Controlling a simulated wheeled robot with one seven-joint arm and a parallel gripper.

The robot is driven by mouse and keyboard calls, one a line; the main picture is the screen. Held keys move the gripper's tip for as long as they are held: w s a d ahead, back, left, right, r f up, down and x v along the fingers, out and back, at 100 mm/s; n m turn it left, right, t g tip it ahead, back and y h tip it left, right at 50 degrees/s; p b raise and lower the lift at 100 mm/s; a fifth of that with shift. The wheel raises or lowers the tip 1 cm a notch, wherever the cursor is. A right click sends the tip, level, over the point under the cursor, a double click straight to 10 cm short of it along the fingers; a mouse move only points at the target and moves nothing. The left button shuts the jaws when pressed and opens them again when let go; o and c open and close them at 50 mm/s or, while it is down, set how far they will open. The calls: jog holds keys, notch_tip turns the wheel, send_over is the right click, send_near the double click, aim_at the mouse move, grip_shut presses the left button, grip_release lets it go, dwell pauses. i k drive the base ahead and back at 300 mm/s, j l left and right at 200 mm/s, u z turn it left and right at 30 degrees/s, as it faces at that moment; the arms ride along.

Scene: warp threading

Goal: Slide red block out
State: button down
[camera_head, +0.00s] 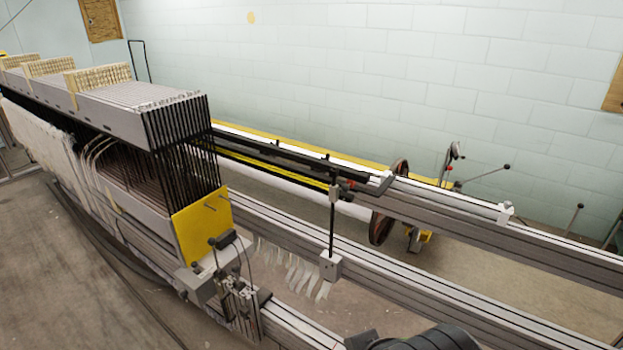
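A small red piece (347,185), which may be the red block, shows at the near end of the yellow and black bars (272,166). It sits beside the top of a thin black upright post (332,222). It is too small in the picture to tell its exact shape or how it is seated. Dark rounded parts at the bottom edge look like part of my arm. My gripper's fingers are not in view.
A long loom frame with grey rails (430,290) crosses the view. A stack of black heddle frames (185,150) and a yellow plate (202,225) stand at left. A brown wheel (388,205) and levers stand behind the rails. The space above the right rails looks clear.

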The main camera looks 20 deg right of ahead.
aim_at(345, 188)
jog(key=i+u, duration=0.3)
jog(key=i, duration=0.15)
jog(key=i+u, duration=0.25)
jog(key=i, duration=0.2)
jog(key=i+u, duration=0.2)
jog(key=i, duration=0.6)
